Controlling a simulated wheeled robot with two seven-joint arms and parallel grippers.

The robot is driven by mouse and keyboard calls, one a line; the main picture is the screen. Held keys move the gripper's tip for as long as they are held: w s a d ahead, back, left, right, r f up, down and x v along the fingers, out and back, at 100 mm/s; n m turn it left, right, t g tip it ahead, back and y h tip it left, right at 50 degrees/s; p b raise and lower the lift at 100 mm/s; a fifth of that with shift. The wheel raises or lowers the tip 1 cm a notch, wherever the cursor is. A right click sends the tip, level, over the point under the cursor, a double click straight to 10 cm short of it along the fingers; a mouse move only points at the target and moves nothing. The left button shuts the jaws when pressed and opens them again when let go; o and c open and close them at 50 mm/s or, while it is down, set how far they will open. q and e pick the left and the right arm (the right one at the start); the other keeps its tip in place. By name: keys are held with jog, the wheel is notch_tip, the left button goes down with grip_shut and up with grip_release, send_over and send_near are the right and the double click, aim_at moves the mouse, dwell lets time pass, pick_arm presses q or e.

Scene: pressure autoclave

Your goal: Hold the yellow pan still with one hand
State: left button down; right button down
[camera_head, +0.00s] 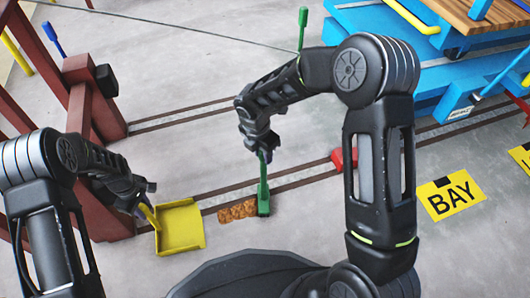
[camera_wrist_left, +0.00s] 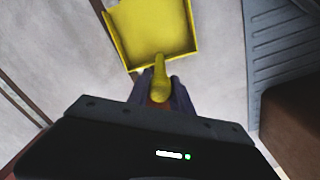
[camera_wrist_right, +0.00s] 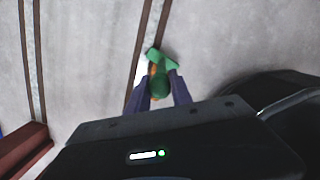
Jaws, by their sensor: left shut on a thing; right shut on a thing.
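The yellow pan (camera_head: 180,228) lies on the floor beside the rail track, at the lower left of the head view. It also shows at the top of the left wrist view (camera_wrist_left: 150,28). My left gripper (camera_head: 147,203) is shut on the pan's handle. My right gripper (camera_head: 266,152) is shut on the handle of a green brush (camera_head: 263,195). The brush stands upright with its head on the floor, and its green head also shows in the right wrist view (camera_wrist_right: 160,60). A patch of brown debris (camera_head: 237,211) lies between the pan and the brush.
Two floor rails (camera_head: 300,178) run across the scene past the debris. A red block (camera_head: 344,159) sits on the rails to the right. A red-brown frame (camera_head: 92,130) stands at the left. A blue cart (camera_head: 440,75) is at the upper right. A yellow BAY sign (camera_head: 450,198) lies on the floor.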

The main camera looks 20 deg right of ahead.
jog(key=shift+f, duration=0.1)
jog(key=shift+a, duration=0.15)
jog(key=shift+w+a, duration=0.15)
jog(key=shift+a, duration=1.7)
jog(key=shift+w+a, duration=0.2)
jog(key=shift+a, duration=1.7)
jog(key=a, duration=0.4)
jog(key=shift+w, duration=0.15)
